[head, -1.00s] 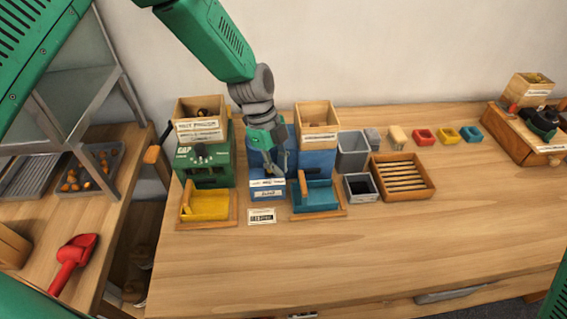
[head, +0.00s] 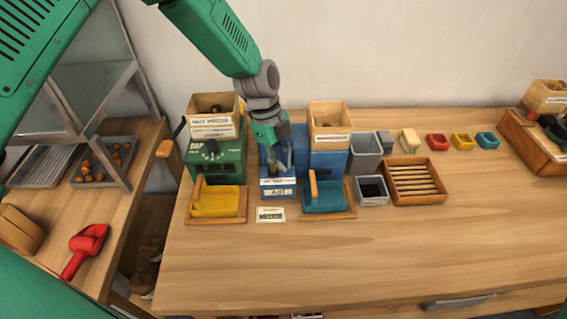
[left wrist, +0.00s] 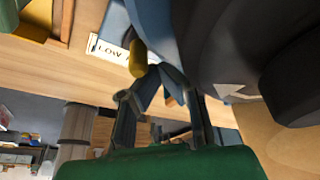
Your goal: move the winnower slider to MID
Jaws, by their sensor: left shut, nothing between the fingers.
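The winnower is the blue machine (head: 328,161) with a wooden hopper (head: 329,118) on top and a white label on its lower front block (head: 278,188). My left gripper (head: 283,168) is in front of its left part, above that block, shut and empty. In the left wrist view, a yellow knob (left wrist: 138,60) stands beside a white label reading LOW (left wrist: 108,50). The shut fingers (left wrist: 158,78) are close to the knob; I cannot tell whether they touch it. The slider's track is hidden. My right gripper is not in view.
A green machine (head: 216,162) with a crank stands left. A yellow tray (head: 216,202) and a blue tray (head: 328,198) sit in front, with a small card (head: 270,214) between them. Grey bins (head: 371,190) and a slatted wooden tray (head: 415,180) stand right. The table front is clear.

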